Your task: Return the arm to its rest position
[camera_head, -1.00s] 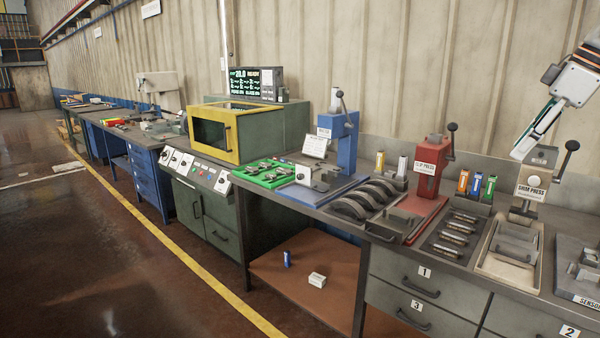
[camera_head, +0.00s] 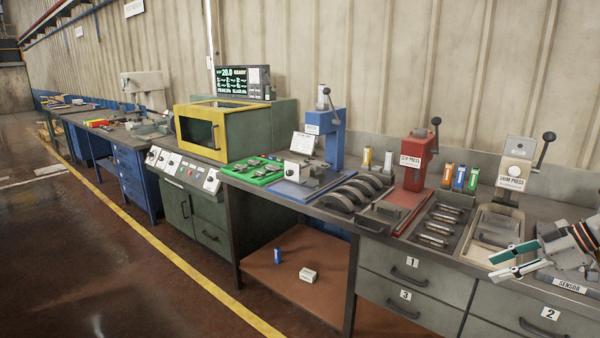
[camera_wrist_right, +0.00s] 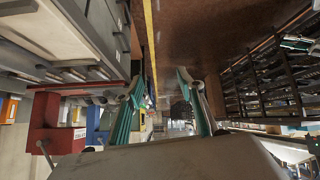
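My right gripper (camera_head: 491,271) is at the right side of the head view, in front of the shim press and above the front edge of the bench. Its two teal-and-white fingers point left and are spread apart with nothing between them. In the right wrist view its fingers (camera_wrist_right: 160,85) also stand apart and empty, with the floor and the yellow line beyond. Part of my right arm is cut off by the right edge of the head view. My left gripper does not show in the head view.
The shim press (camera_head: 514,177), its tray (camera_head: 483,250) and the sensor plate (camera_head: 569,285) are close to my right gripper. The red clip press (camera_head: 413,165), brake shoes (camera_head: 345,198) and yellow-framed machine (camera_head: 226,134) stand farther left. The floor (camera_head: 70,260) before the bench is clear.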

